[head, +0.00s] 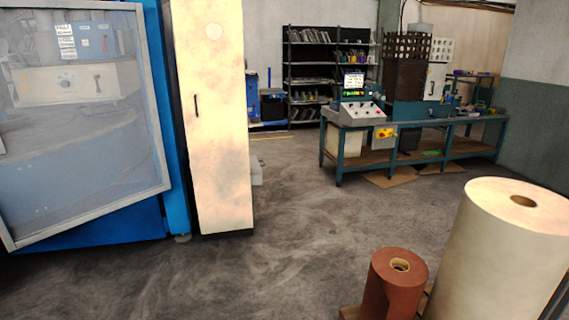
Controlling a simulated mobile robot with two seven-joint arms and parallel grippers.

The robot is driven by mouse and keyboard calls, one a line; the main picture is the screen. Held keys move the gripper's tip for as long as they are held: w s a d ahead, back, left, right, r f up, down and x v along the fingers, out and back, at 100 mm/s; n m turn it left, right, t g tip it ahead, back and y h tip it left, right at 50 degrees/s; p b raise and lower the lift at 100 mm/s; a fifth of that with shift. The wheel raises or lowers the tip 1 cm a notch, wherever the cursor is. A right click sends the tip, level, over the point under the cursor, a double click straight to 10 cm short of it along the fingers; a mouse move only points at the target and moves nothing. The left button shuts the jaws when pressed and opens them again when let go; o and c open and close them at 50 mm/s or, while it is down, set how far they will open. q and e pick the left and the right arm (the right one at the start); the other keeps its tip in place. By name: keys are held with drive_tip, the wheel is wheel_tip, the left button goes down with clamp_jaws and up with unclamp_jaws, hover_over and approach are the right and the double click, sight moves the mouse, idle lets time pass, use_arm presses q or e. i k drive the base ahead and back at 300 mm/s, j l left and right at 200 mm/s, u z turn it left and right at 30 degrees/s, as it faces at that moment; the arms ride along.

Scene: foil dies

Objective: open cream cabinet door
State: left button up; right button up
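A tall, narrow cream cabinet (221,130) stands left of centre in the head view, beside the blue machine. Its door looks closed. A small dark vertical handle (196,105) sits near the door's left edge, and a pale round patch shows near the top. The cabinet's top is cut off by the picture edge. Neither of my grippers shows in this view.
A blue machine (176,120) with a framed clear panel (80,150) stands at left. A large cream roll (500,250) and a smaller red-brown roll (392,285) stand at front right. A workbench (410,125) and shelves (310,75) are behind. The floor (270,265) before the cabinet is clear.

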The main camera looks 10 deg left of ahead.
sight(209, 37)
drive_tip(key=i+u, duration=0.35)
drive_tip(key=i, duration=0.3)
drive_tip(key=i+u, duration=0.35)
drive_tip(key=i, duration=0.25)
drive_tip(key=i+u, duration=0.25)
drive_tip(key=i, duration=1.1)
drive_tip(key=i+j+z, duration=0.4)
drive_tip(key=i, duration=0.15)
drive_tip(key=i+j+z, duration=0.4)
drive_tip(key=i, duration=0.15)
